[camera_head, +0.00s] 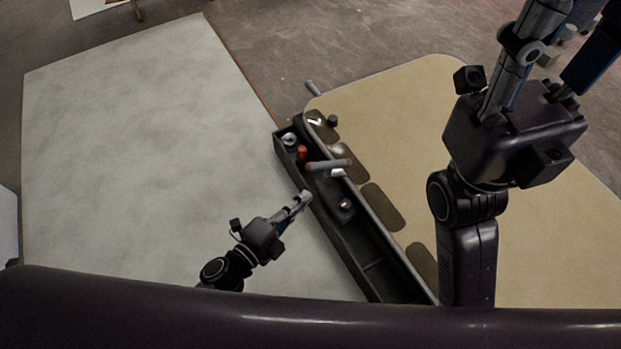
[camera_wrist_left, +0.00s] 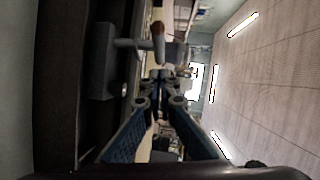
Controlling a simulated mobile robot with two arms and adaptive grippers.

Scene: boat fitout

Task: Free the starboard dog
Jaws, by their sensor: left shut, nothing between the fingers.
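A dog-like lever, a grey bar with an orange-brown end (camera_head: 343,162), lies across the dark long trough in the head view. A pale block shows under it. In the left wrist view the lever's bar (camera_wrist_left: 128,43) stands out from a dark grey block (camera_wrist_left: 103,62), with its brownish tip up. I cannot tell from markings whether it is the starboard one. My left gripper (camera_head: 305,196) is shut and empty, at the trough's left edge, just below the lever and apart from it. Its closed fingertips (camera_wrist_left: 160,76) also show in the left wrist view. My right gripper (camera_head: 568,28) has its fingers spread, far right of the lever.
The dark trough (camera_head: 358,262) also holds a small red piece (camera_head: 301,153), a round metal fitting (camera_head: 289,138) and a small knob (camera_head: 345,204). A tan panel (camera_head: 400,110) with dark oval patches lies to the right. The pale panel (camera_head: 130,130) to the left is clear.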

